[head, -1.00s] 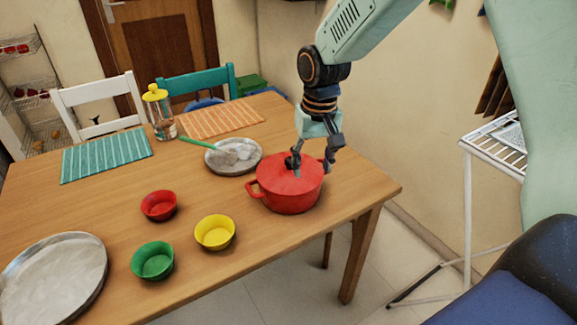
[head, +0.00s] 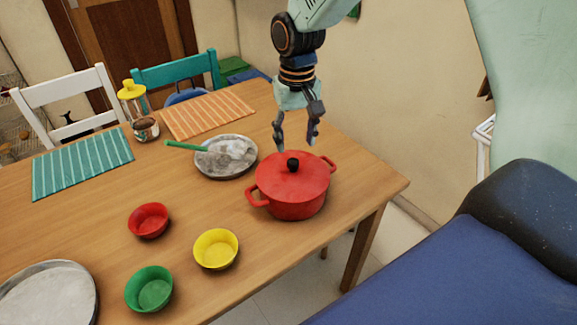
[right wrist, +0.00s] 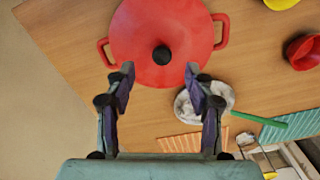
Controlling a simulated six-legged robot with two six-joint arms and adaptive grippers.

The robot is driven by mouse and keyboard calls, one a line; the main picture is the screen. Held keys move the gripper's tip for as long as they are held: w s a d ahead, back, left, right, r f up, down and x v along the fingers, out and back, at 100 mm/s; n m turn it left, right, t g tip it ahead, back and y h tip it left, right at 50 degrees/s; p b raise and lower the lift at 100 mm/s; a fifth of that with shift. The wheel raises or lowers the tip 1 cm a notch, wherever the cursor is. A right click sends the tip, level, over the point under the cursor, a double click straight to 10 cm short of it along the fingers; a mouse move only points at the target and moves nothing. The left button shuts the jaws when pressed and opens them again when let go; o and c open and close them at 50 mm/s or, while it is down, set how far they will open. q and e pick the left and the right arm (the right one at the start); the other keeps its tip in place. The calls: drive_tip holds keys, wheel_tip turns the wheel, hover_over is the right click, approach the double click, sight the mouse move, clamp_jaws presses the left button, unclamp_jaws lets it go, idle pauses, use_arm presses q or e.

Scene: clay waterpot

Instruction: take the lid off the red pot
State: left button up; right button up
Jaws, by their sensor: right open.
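The red pot (head: 292,205) stands on the wooden table near its right corner, with a handle on each side. Its red lid (head: 312,172) is on it, with a black knob (head: 292,164) in the middle. My right gripper (head: 297,147) is open and empty, above and just behind the lid, apart from the knob. In the right wrist view the lid (right wrist: 187,28) and its knob (right wrist: 162,55) lie ahead of the spread fingertips (right wrist: 160,72). My left gripper is not in view.
A grey plate (head: 213,171) with a green-handled utensil (head: 185,146) is left of the pot. Red (head: 148,220), yellow (head: 216,249) and green (head: 149,289) bowls stand in front. A glass jar (head: 133,98) and placemats (head: 82,163) are farther back.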

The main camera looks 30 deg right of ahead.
sight(293, 161)
drive_tip(key=shift+w+a+f, duration=0.1)
drive_tip(key=shift+w+f, duration=0.05)
drive_tip(key=shift+w, duration=0.15)
drive_tip(key=shift+w+a+f, duration=0.1)
drive_tip(key=shift+w+f, duration=0.1)
wheel_tip(293, 161, down, 7)
drive_tip(key=shift+s+f+b, duration=0.1)
drive_tip(key=shift+f+b, duration=0.05)
drive_tip(key=shift+b, duration=0.7)
drive_tip(key=shift+s, duration=0.2)
drive_tip(key=shift+c, duration=0.2)
drive_tip(key=shift+w, duration=0.2)
drive_tip(key=c, duration=0.4)
drive_tip(key=shift+s, duration=0.15)
drive_tip(key=c, duration=0.6)
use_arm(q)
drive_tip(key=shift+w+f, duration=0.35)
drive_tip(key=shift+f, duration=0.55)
use_arm(e)
clamp_jaws()
